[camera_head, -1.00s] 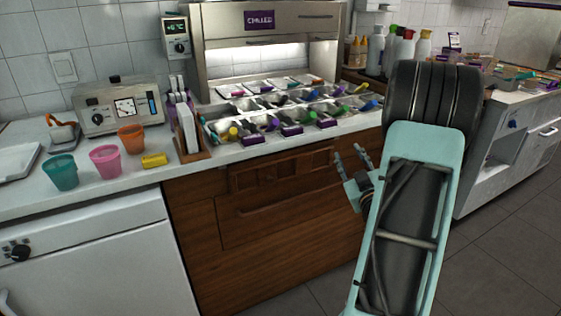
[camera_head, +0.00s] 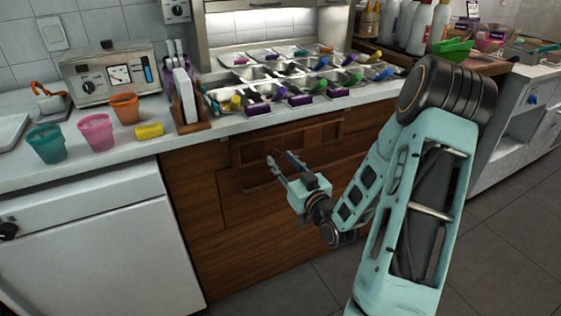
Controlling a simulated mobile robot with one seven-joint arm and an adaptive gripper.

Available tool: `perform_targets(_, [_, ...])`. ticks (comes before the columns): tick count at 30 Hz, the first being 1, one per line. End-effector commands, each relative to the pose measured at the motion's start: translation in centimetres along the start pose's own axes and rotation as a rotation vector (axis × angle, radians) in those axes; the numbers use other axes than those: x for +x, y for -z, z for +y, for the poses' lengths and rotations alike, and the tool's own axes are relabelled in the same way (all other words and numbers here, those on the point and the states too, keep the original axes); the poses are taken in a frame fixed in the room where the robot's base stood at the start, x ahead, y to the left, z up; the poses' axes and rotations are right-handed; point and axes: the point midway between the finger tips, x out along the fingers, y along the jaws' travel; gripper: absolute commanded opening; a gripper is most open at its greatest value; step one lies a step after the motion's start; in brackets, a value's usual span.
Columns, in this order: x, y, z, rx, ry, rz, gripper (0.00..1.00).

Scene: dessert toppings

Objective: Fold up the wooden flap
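The wooden flap (camera_head: 243,152) seems to be the brown framed panel just under the counter's front edge, hanging flat against the wooden cabinet front. My gripper (camera_head: 279,158) is open and empty, its two fingers apart and pointing up and left. In the picture its fingertips overlap the lower part of the flap. I cannot tell whether they touch it. My gripper hides a small part of the flap and of the cabinet front below.
The counter above holds metal topping trays (camera_head: 262,109) with several coloured scoops. Floor (camera_head: 510,235) is clear at right.

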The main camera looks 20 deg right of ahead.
Motion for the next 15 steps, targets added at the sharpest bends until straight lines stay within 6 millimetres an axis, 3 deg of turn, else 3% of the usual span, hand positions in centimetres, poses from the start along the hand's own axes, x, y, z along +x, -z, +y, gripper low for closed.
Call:
perform_targets(6, [1.5,0.0,0.0,0.000,-0.001,0.000,0.34])
perform_targets(14, [1.6,0.0,0.0,0.000,-0.001,0.000,0.34])
perform_targets(15, [1.6,0.0,0.0,0.000,-0.001,0.000,0.30])
